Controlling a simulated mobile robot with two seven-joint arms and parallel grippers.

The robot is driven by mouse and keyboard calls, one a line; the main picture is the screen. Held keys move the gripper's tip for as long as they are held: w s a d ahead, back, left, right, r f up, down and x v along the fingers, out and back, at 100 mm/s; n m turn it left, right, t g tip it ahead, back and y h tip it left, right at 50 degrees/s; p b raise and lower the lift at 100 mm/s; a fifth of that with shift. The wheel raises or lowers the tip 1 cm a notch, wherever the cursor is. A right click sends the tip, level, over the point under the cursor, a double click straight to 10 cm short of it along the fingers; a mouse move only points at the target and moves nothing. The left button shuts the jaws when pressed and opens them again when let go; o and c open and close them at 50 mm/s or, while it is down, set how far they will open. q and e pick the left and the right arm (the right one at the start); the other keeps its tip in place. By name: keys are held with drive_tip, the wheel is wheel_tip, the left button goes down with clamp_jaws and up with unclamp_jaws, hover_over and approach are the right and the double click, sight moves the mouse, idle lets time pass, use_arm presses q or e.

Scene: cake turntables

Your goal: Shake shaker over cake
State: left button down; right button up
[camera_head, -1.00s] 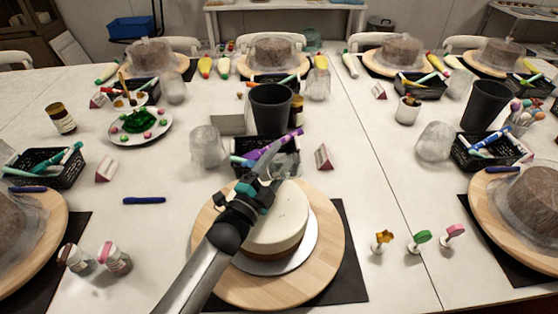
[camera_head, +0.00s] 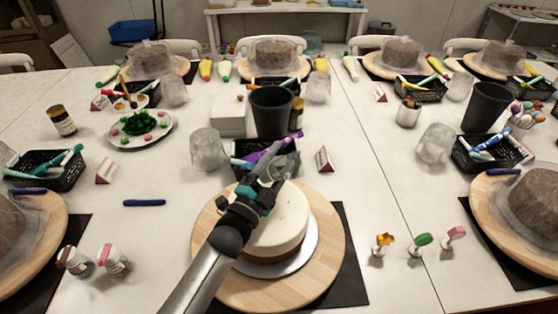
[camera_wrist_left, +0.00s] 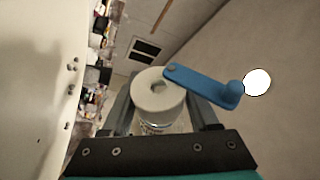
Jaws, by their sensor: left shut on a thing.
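The cake (camera_head: 292,215) is a white-topped round with a brown lower side on a silver board, set on a wooden turntable (camera_head: 327,262). Small dark specks show on its top. My left gripper (camera_head: 266,182) is over the cake's far left part and covers some of it. In the left wrist view it is shut on the shaker (camera_wrist_left: 152,92), which has a clear body, a white top with a hole and a blue flip lid (camera_wrist_left: 205,85) swung open. The shaker is hard to make out in the head view. My right gripper is not in view.
A black basket of pens (camera_head: 240,165) and a tall black cup (camera_head: 271,110) stand behind the turntable. Two small jars (camera_head: 113,260) stand at the left front. Several small stamps (camera_head: 420,241) stand at the right. A blue pen (camera_head: 144,203) lies on bare table.

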use_arm(q)
drive_tip(key=shift+a+n, duration=0.15)
drive_tip(key=shift+n, duration=0.45)
drive_tip(key=shift+r, duration=0.1)
drive_tip(key=shift+d+r, duration=0.25)
drive_tip(key=shift+a+f, duration=0.3)
drive_tip(key=shift+f, duration=0.05)
drive_tip(key=shift+s+a+m+p, duration=0.15)
drive_tip(key=shift+a+m+p, duration=0.25)
drive_tip(key=shift+m+p, duration=0.15)
drive_tip(key=shift+s+a+f+m+g+p, duration=0.15)
drive_tip(key=shift+s+a+m+g+p, duration=0.25)
drive_tip(key=shift+m, duration=0.45)
drive_tip(key=shift+f, duration=0.15)
